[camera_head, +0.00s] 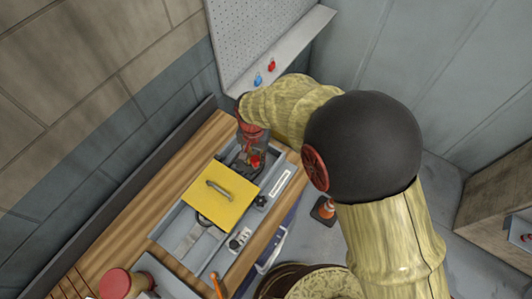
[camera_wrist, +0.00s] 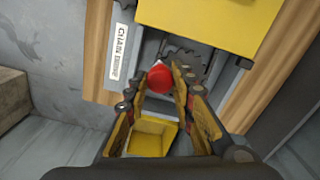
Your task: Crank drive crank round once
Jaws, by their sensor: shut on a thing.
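The drive crank's round red knob (camera_wrist: 160,78) shows between the fingertips of my gripper (camera_wrist: 163,84) in the wrist view. My gripper is shut on it. The knob also shows as a small red spot in the head view (camera_head: 255,161), at the far end of the grey chain drive unit (camera_head: 172,225). A dark toothed sprocket (camera_wrist: 186,58) lies just beyond the knob. The crank's arm is mostly hidden by the knob and fingers. A yellow cover with a grey handle (camera_head: 222,194) lies over the unit's middle.
A white label (camera_wrist: 117,50) reads "CHAIN DRIVE". The unit lies on a wooden table (camera_head: 150,202). An orange-and-dark cone (camera_head: 324,210) stands on the floor to the right. A red round object (camera_head: 115,283) is at the near left. A pegboard (camera_head: 265,40) stands behind.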

